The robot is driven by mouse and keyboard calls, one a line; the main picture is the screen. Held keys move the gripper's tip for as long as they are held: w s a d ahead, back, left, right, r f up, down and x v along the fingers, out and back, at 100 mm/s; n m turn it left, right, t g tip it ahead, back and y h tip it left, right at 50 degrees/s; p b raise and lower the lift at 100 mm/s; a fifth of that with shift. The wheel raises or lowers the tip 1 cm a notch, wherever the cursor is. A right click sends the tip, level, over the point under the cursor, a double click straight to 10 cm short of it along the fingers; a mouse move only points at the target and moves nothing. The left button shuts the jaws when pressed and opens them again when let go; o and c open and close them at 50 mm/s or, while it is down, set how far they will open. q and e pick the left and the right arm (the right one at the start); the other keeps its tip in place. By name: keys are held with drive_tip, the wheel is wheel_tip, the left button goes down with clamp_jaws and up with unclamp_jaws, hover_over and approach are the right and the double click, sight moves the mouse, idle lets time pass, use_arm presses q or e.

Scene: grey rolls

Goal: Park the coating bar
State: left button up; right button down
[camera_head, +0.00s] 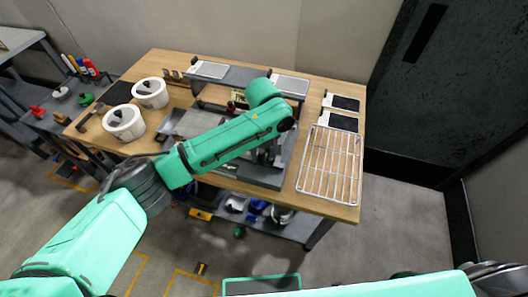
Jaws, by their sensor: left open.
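My left arm reaches in from the lower left over the wooden table. Its wrist is bent down over the grey machine (252,174) in the middle of the table. My left gripper (266,154) is small and partly covered by my forearm; it is open, low over the machine. I cannot make out the coating bar for certain; it may be hidden behind my arm or among the dark parts there. My right arm shows only as a green link along the bottom edge, and its gripper is out of view.
Two white pots (124,123) stand on the table's left side. A wire rack (330,165) lies on the right, with dark-and-white cards (341,102) behind it. A long grey stand (235,77) runs along the back. A lower shelf (293,228) holds several items. A side bench (62,112) stands left.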

use_arm(q)
wheel_tip(320, 180, up, 15)
drive_tip(key=b, duration=0.2)
drive_tip(key=shift+f, duration=0.2)
